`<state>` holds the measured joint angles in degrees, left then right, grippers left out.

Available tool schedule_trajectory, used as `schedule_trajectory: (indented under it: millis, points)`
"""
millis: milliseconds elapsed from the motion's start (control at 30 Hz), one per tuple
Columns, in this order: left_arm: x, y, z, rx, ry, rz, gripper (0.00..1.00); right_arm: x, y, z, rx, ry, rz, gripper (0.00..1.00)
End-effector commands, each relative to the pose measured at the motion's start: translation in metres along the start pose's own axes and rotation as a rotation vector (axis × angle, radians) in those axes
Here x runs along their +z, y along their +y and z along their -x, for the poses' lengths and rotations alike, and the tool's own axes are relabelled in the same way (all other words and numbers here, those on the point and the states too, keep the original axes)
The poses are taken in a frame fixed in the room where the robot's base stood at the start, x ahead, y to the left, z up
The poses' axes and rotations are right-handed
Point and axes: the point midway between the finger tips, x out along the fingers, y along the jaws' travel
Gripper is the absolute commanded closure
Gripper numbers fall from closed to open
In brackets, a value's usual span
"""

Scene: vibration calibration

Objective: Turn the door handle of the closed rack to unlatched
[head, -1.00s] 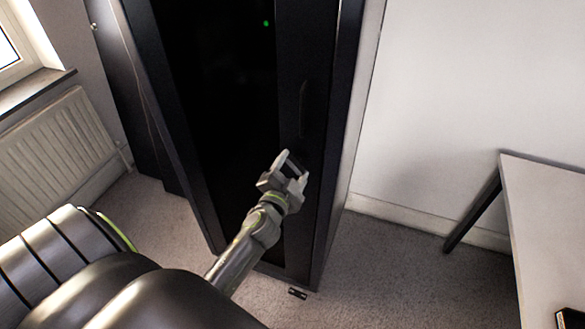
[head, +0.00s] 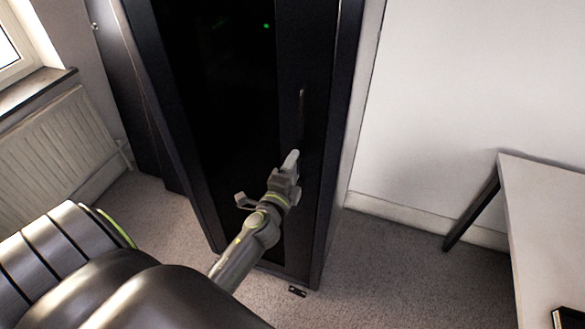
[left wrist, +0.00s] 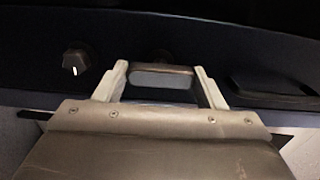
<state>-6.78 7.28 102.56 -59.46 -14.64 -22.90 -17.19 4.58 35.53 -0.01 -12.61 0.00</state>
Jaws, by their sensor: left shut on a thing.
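The tall black rack (head: 230,110) stands upright in the head view with its dark door closed. My left gripper (head: 290,162) is at the right side of the door, low down. In the left wrist view, the fingers of my left gripper (left wrist: 162,84) are on both sides of a short grey door handle (left wrist: 162,76) and are shut on it. In the head view my gripper hides this handle. A slim upright feature (head: 302,108) on the door shows just above the gripper. My right gripper is out of view.
A round knob (left wrist: 75,62) with a white mark is left of the handle in the left wrist view. A white table (head: 550,210) stands at right, a radiator (head: 62,145) at left. Carpet (head: 385,260) is clear between rack and table.

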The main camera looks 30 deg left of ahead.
Motion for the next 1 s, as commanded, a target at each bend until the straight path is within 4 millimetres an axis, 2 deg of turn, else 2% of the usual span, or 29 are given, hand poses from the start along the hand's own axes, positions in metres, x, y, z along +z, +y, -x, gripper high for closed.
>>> schedule_trajectory:
  millis: [567,600,733,1000]
  points:
    - [0.0002,0.0012,0.0003,0.002,-0.001,-0.036,0.59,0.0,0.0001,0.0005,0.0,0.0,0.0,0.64]
    - [0.0003,0.0012,0.0003,0.002,-0.001,-0.036,0.34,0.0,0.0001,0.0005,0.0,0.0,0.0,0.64]
    - [0.0002,0.001,0.0002,0.002,0.0,-0.035,0.17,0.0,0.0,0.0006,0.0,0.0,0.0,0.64]
    - [0.0001,0.0004,0.0002,0.001,0.0,-0.033,0.15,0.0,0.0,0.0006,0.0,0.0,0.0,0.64]
